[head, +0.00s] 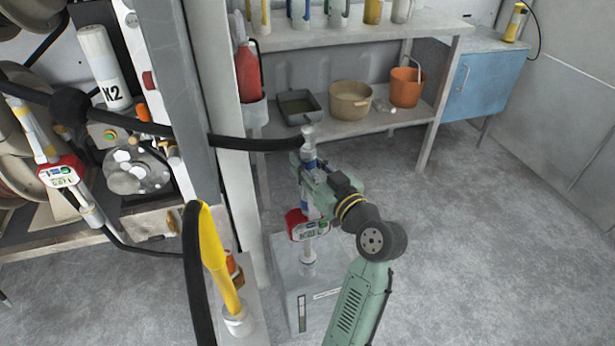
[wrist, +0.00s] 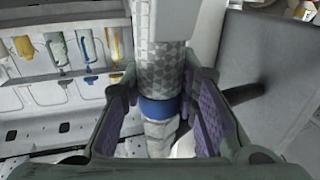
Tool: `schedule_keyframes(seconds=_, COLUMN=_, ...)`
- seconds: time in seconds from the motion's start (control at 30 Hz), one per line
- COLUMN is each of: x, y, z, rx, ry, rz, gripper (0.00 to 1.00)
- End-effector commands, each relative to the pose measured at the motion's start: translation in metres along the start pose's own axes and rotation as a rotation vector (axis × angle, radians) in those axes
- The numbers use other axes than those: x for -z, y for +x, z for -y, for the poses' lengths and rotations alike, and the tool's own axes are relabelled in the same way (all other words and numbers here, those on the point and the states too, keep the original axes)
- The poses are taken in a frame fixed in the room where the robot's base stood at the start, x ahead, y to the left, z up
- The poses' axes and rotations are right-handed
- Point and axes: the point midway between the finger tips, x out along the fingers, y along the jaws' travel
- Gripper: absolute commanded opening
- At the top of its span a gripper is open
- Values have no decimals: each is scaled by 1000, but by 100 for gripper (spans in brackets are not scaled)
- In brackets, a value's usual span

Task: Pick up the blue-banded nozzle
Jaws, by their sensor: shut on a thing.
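The blue-banded nozzle (head: 308,158) stands roughly upright near the middle of the head view, with a red meter (head: 297,226) on its lower part and a black hose at its top. My gripper (head: 317,190) is around its shaft from the right, shut on it. In the wrist view the nozzle's patterned grey shaft (wrist: 160,62) and blue band (wrist: 159,108) sit between the two fingers of my gripper (wrist: 160,115). The nozzle's lower end is over a grey box (head: 318,290); I cannot tell whether it touches the box.
A yellow-handled nozzle (head: 216,258) stands by the post (head: 205,110) at front left. Another nozzle with a red meter (head: 62,172) hangs at far left. A shelf (head: 375,127) with a tray, pot and orange bucket (head: 406,88) is behind. The floor at right is clear.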

Motion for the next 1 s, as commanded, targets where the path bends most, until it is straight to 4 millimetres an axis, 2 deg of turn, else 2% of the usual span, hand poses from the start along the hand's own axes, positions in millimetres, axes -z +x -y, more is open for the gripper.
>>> schedule_keyframes(seconds=0.3, x=46, y=-1, z=0, rx=-1, ry=-5, rz=-10, gripper=0)
schedule_keyframes(seconds=0.6, x=81, y=0, z=0, rx=-1, ry=-3, rz=-8, gripper=0)
schedule_keyframes(seconds=0.8, x=92, y=0, z=1, rx=1, ry=-1, rz=-6, gripper=0)
schedule_keyframes(seconds=1.0, x=93, y=0, z=1, rx=1, ry=0, rz=-5, gripper=0)
